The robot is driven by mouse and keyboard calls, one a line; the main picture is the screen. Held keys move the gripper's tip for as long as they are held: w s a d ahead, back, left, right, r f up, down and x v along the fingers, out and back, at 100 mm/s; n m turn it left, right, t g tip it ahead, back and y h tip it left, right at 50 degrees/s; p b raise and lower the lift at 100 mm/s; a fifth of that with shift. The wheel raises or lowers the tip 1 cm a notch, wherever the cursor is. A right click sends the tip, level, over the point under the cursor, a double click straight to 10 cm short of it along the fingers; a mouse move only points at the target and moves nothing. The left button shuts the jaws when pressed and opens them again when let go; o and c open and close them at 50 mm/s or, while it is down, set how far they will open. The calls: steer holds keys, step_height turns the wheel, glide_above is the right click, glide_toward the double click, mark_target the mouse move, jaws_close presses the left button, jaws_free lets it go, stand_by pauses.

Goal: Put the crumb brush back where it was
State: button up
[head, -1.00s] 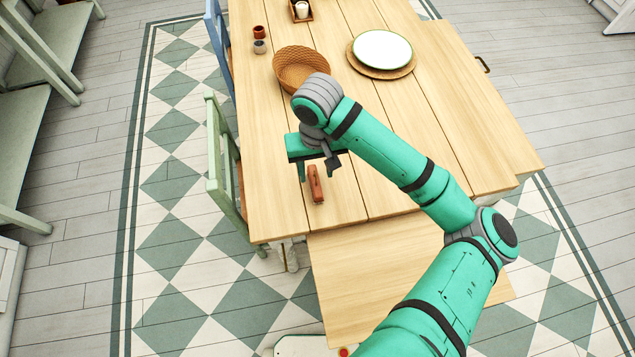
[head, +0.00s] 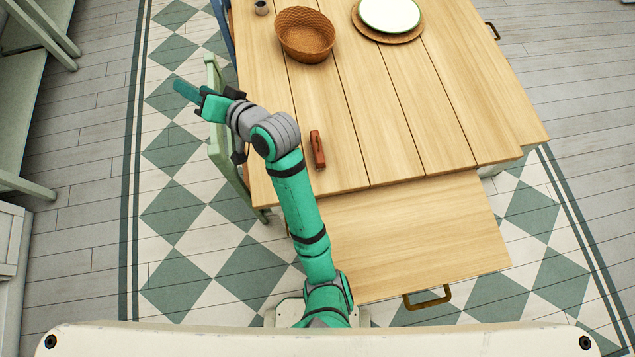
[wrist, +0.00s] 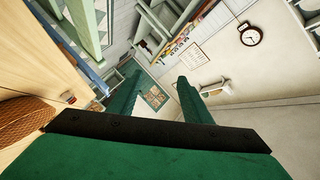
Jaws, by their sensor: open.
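The crumb brush (head: 317,149) is a small reddish-brown piece lying on the table top near its front left part. My gripper (head: 180,90) is left of the table edge, over the green chair and the tiled floor, away from the brush. In the wrist view my two green fingers (wrist: 155,95) stand wide apart with nothing between them. The wrist view looks toward the room's walls and does not show the brush.
The wooden table (head: 390,120) holds a woven basket (head: 305,36), a plate (head: 390,14) on a round mat and a small grey cup (head: 262,7). A green chair (head: 222,150) stands at the left edge.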

steer(key=s+d+f+m+t+h, duration=0.65)
steer(key=s+d+f+h, duration=0.35)
steer(key=s+d+f, duration=0.45)
steer(key=s+d+n+h, duration=0.1)
steer(key=s+d+n, duration=0.2)
steer(key=s+d, duration=0.3)
steer(key=s+d+n+h, duration=0.1)
steer(key=s+d+n, duration=0.2)
steer(key=s, duration=1)
steer(key=d, duration=0.3)
steer(key=shift+s+d+r, duration=0.15)
steer(key=shift+s+d, duration=0.1)
steer(key=shift+s, duration=0.05)
steer(key=shift+n+g, duration=0.25)
steer(key=shift+c, duration=0.4)
